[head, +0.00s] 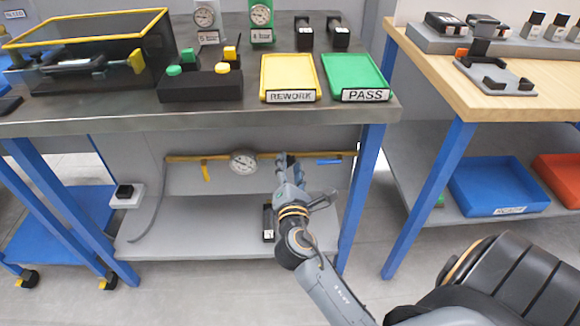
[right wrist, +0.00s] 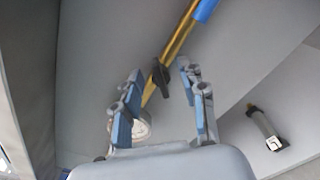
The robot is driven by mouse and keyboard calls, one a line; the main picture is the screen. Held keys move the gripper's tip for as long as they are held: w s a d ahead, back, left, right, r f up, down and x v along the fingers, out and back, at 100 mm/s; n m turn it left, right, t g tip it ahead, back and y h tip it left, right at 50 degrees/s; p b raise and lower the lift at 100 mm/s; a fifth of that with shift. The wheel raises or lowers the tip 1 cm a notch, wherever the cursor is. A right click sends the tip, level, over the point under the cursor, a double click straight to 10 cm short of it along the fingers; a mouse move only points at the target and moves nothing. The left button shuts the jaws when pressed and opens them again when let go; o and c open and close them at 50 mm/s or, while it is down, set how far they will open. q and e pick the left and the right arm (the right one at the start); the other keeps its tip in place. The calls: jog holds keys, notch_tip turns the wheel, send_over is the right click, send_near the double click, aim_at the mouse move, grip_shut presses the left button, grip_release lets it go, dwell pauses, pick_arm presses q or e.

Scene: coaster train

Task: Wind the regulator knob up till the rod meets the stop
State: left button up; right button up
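A brass pipe (head: 205,158) runs under the left bench, with a round white gauge (head: 243,162) on it. A black knob (right wrist: 160,75), apparently the regulator knob, sits on the pipe in the right wrist view; in the head view my gripper hides it. My right gripper (head: 287,162) reaches under the bench to the pipe. In the right wrist view its fingers (right wrist: 160,82) are apart, with the knob between or just beyond the tips; contact cannot be told. No rod or stop can be made out for certain. My left gripper is out of view.
The bench top (head: 120,118) overhangs my right arm, and a blue leg (head: 362,190) stands to its right. A small black-and-white device (head: 268,222) is on the lower shelf (head: 190,247). The pipe has a yellow handle (head: 206,172) and a blue section (head: 329,161).

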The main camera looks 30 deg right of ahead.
jog(key=shift+s+a, duration=0.1)
jog(key=v, duration=1.1)
jog(key=shift+s, duration=0.4)
jog(key=shift+a, duration=0.1)
